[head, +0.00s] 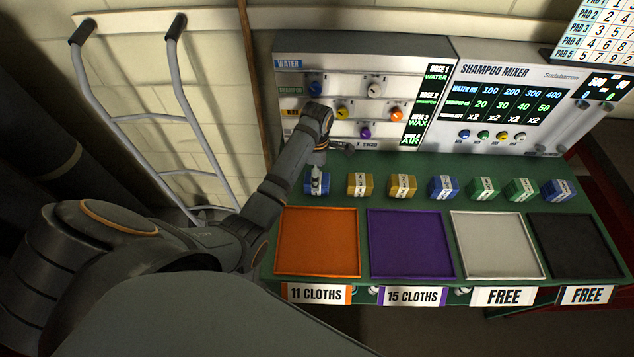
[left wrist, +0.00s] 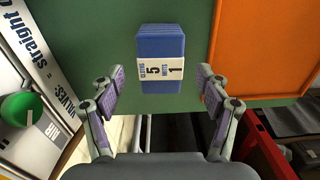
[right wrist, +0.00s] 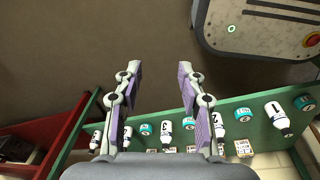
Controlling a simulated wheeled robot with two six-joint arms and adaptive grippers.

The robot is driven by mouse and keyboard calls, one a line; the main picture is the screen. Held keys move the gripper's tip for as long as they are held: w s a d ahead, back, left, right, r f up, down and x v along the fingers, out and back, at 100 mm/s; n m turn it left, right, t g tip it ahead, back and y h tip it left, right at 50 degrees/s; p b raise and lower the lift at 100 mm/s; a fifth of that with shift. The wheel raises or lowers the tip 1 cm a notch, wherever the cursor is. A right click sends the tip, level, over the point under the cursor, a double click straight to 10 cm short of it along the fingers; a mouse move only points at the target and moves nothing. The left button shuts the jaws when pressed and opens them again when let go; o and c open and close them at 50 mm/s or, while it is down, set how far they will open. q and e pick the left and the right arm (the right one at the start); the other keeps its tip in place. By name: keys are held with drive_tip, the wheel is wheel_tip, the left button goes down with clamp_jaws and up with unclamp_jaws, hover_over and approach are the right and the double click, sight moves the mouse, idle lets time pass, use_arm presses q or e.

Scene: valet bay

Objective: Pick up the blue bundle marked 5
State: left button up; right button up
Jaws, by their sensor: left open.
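Yellow (head: 360,185), green (head: 483,188) and other blue bundles (head: 443,188) continue the row rightward. Orange (head: 317,243), purple (head: 411,245), white (head: 497,245) and black (head: 575,245) trays lie in front. A control panel (head: 345,60) stands behind. White bottles (right wrist: 276,115) line a green shelf near my right gripper.

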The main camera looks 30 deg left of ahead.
use_arm(q)
wheel_tip(320, 180, down, 4)
drive_tip(key=shift+f, duration=0.15)
drive_tip(key=c, duration=1.3)
use_arm(e)
drive_tip(key=shift+s+r, duration=0.35)
drive_tip(key=shift+s, duration=0.5)
